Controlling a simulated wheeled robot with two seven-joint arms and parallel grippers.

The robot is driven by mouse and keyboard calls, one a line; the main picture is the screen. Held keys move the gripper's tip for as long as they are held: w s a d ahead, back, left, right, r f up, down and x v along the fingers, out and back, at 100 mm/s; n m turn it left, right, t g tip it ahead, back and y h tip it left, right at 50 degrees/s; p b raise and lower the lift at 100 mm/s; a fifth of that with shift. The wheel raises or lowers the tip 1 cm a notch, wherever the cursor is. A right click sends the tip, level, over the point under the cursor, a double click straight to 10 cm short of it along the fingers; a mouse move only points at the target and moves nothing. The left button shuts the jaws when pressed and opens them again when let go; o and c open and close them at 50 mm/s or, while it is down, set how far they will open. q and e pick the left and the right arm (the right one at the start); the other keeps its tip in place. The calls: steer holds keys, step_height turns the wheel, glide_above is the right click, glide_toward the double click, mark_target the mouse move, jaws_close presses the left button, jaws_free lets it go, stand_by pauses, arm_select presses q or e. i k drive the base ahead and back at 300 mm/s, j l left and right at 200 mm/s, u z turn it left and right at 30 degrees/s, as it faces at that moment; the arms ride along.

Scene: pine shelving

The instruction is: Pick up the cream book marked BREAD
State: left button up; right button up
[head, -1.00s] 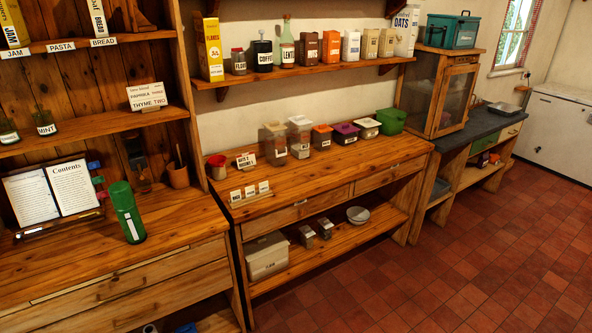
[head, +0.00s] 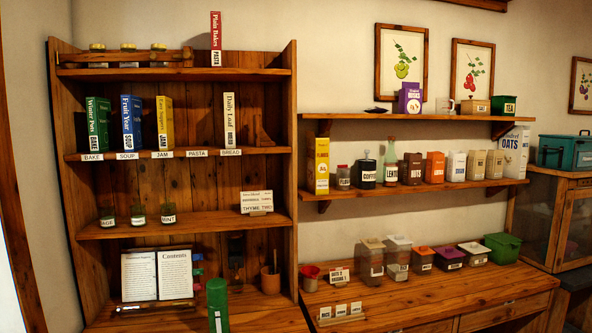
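The cream book (head: 229,118), with "Daily Loaf" on its spine and a small label near its foot that I read as BREAD, stands upright on the second shelf of the pine bookcase in the head view. It stands above the shelf-edge tag BREAD (head: 230,153), apart from the other books. Neither of my grippers is in view.
To its left on that shelf stand yellow (head: 165,122), blue (head: 132,122) and green (head: 98,124) books. Free room lies above the PASTA tag (head: 197,153). A wooden bookend (head: 264,130) is to the right. A red book (head: 215,40) stands on the top shelf.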

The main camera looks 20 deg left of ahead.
mark_target(228, 101)
steer(key=k+j+u, duration=0.1)
steer(key=j+u, duration=0.15)
steer(key=j, duration=0.45)
steer(key=j+u, duration=0.3)
steer(key=j, duration=0.35)
